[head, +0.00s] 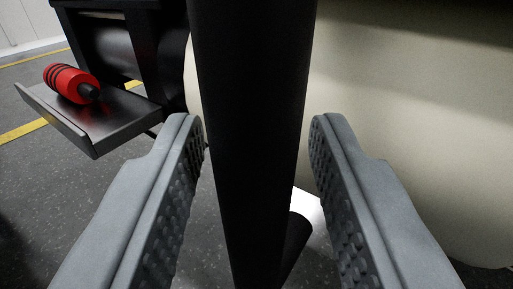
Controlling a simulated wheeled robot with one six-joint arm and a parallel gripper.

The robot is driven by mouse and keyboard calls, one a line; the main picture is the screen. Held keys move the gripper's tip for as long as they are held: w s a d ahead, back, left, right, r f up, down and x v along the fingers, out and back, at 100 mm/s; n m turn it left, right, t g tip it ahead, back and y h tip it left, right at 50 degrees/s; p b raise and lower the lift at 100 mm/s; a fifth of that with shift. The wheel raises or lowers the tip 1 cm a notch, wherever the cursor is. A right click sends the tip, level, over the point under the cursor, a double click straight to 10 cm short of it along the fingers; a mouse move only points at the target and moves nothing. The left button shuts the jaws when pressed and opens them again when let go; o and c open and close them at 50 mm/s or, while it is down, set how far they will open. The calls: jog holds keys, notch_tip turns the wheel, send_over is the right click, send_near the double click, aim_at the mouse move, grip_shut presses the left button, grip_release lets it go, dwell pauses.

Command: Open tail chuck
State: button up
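My gripper (258,135) is open in the head view, with its two grey, studded fingers spread apart. A thick black upright bar (250,110) runs from the top edge down between the fingers. A gap shows between the bar and the right finger. The left fingertip is very close to the bar's left side, and I cannot tell whether they touch. I cannot tell whether this bar belongs to the tail chuck. No part is clearly recognisable as the chuck.
A large cream rounded surface (420,130) fills the right side behind the bar. At upper left, a red, black-ringed cylinder (70,83) lies on a dark metal tray (100,132) beside a black frame (147,60). Speckled grey floor with yellow lines (28,128) lies below.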

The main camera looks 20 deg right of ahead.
aim_at(70, 123)
grip_shut()
jog(key=shift+a, duration=0.1)
jog(key=w+a, duration=0.3)
jog(key=w, duration=0.1)
jog(key=w+a, duration=0.4)
jog(key=w, duration=0.1)
jog(key=w+a, duration=0.3)
jog(key=w, duration=0.2)
jog(key=shift+w+a, duration=0.15)
jog(key=shift+w, duration=0.05)
jog(key=shift+o, duration=0.9)
grip_release()
